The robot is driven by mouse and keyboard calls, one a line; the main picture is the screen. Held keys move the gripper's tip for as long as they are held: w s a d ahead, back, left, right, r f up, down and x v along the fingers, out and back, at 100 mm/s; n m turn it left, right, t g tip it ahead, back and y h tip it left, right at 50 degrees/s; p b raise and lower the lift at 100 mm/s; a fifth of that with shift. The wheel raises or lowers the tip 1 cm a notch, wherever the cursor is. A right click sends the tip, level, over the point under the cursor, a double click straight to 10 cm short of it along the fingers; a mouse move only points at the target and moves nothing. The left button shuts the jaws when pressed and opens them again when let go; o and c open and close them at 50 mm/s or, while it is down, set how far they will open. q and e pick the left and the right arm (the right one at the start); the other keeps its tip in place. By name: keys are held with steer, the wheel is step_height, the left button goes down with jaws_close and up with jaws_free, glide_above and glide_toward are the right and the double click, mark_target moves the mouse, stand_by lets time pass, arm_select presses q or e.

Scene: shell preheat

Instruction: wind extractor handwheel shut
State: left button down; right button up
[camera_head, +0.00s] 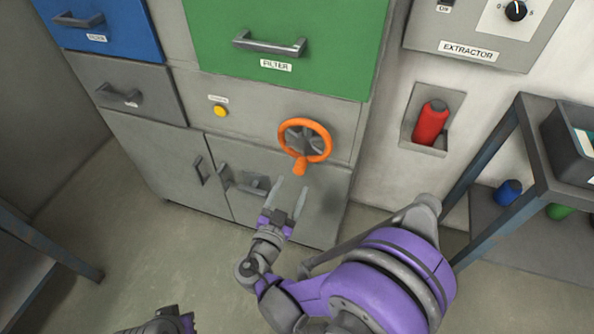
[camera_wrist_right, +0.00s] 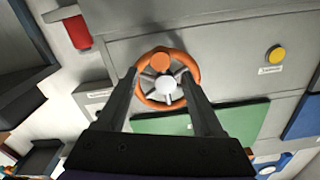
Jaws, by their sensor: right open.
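The extractor handwheel (camera_head: 328,141) is an orange ring with grey spokes on the grey cabinet front. Its orange crank knob (camera_head: 300,167) sits at the lower side of the ring in the head view. My right gripper (camera_head: 289,187) is open and empty, its fingertips just below the knob in the head view. In the right wrist view the wheel (camera_wrist_right: 166,84) and the knob (camera_wrist_right: 160,62) appear between the two spread fingers. I cannot tell the exact gap to the knob. Only a small part of my left gripper (camera_head: 178,322) shows at the bottom edge.
A green FILTER drawer (camera_head: 285,40) is above the wheel, and a yellow button (camera_head: 221,111) is to its left. Cabinet door handles (camera_head: 241,183) stick out below. A red cylinder (camera_head: 431,123) sits in a wall recess to the right, near a dark-framed rack (camera_head: 493,222).

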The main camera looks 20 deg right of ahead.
mark_target(298, 172)
steer(key=x, duration=0.7)
steer(key=shift+b, duration=0.3)
jaws_close()
stand_by(1.0)
